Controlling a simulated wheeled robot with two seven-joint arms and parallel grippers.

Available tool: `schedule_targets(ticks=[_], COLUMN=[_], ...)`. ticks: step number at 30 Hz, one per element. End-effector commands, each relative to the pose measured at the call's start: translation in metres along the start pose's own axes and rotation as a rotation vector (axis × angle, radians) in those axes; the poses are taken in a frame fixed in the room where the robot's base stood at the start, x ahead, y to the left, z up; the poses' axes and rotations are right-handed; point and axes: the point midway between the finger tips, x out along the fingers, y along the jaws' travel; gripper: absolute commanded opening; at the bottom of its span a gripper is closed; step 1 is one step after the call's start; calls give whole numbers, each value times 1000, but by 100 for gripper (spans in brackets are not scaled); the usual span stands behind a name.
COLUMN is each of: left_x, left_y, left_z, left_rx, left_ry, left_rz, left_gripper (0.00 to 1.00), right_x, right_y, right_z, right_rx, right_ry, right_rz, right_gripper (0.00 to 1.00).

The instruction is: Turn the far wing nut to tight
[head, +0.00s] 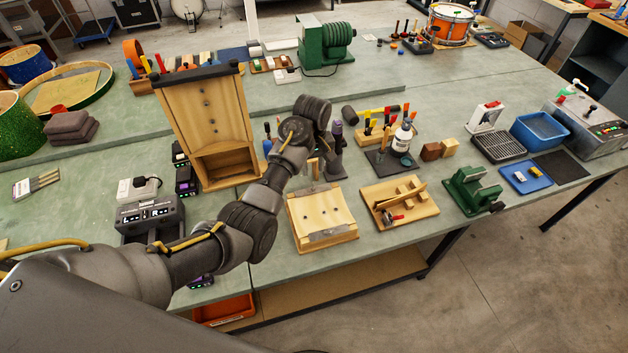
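I cannot make out a wing nut for certain at this size. A pale wooden block (322,207) with small dark studs and a metal strip along its front edge lies on the bench. To its right is a wooden fixture (428,209) with raised wooden pieces and a small red-and-metal part (394,218) at its front. My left arm reaches in from the left, its wrist raised behind the pale block. My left gripper (327,172) seems to point down just behind that block; its fingers are small and dark, and their opening is unclear. My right gripper is out of view.
A tall wooden case (206,108) stands left of my forearm. A white bottle (402,137) and tool holders stand behind the fixture. A green vise (472,190) stands to its right, near the front edge. Bare bench shows between the block and fixture.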

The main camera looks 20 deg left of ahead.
Motion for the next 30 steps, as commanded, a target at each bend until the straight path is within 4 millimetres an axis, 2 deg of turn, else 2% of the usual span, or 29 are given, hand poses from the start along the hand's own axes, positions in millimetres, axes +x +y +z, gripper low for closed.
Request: schedule_targets(ticks=[6,12,18,25,26,30], left_x=[41,69,81,82,82,82], left_y=[0,2,2,2,2,2], left_z=[1,1,1,0,0,0], left_rx=[1,4,3,3,3,3], left_ry=[-3,-2,0,0,0,0], left_rz=[-4,-2,-1,0,0,0], left_gripper=[34,34,34,34,32,14], right_x=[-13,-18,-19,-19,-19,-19], right_y=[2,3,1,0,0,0], right_z=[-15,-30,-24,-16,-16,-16], right_rx=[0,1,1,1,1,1], right_ry=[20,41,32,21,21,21], right_rz=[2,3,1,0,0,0], right_gripper=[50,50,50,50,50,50])
